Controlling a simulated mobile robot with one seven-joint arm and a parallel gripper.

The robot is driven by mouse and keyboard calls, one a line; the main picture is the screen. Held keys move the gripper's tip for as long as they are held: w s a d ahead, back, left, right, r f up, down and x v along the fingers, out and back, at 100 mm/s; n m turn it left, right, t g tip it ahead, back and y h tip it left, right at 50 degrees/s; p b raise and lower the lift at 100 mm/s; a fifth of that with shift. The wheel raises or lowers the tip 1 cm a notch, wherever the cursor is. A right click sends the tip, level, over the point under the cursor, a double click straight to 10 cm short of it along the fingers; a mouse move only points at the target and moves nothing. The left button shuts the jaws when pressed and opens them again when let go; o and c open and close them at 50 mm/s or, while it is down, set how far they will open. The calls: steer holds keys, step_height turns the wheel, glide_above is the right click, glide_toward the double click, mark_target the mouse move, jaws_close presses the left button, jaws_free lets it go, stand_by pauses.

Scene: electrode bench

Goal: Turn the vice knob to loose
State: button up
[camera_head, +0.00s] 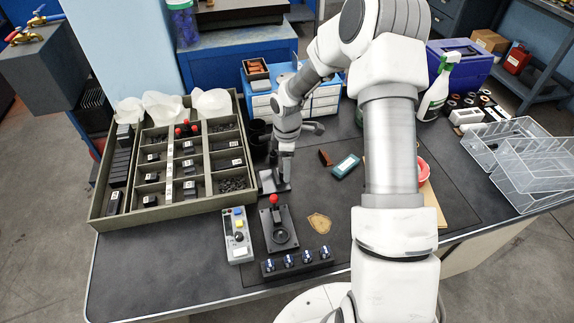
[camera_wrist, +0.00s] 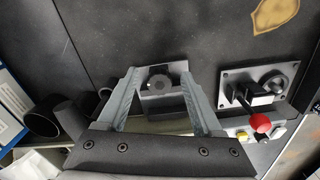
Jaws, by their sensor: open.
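The vice knob (camera_wrist: 158,85) is dark, round and lobed. It sits on the grey vice (camera_wrist: 178,68) in the upper middle of the wrist view. My gripper (camera_wrist: 160,77) is open, with one finger on each side of the knob in that view. I cannot tell whether the fingers touch it. In the head view my gripper (camera_head: 286,172) points down over the grey vice (camera_head: 268,183), right of the sorting tray. The knob is not clear there, hidden by my gripper.
A lever fixture with a red ball (camera_head: 274,199) and a button box (camera_head: 238,246) stand in front of the vice. The divided tray (camera_head: 95,208) is left, dark cups (camera_wrist: 42,122) close by.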

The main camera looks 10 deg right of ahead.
step_height(320, 180, up, 18)
steer(key=p, duration=0.2)
steer(key=shift+f, duration=0.25)
stand_by(0.4)
steer(key=s+r+m+t+h, duration=0.1)
steer(key=s+r+m+t, duration=0.2)
steer(key=s+r+m, duration=0.75)
steer(key=s+r+m+t+y, duration=0.1)
steer(key=s+r+m, duration=0.3)
steer(key=s, duration=1.2)
steer(key=shift+a+r+t, duration=0.4)
steer(key=shift+r+t, duration=0.4)
steer(key=shift+r, duration=0.2)
steer(key=shift+s+m, duration=0.1)
steer(key=shift+m, duration=0.15)
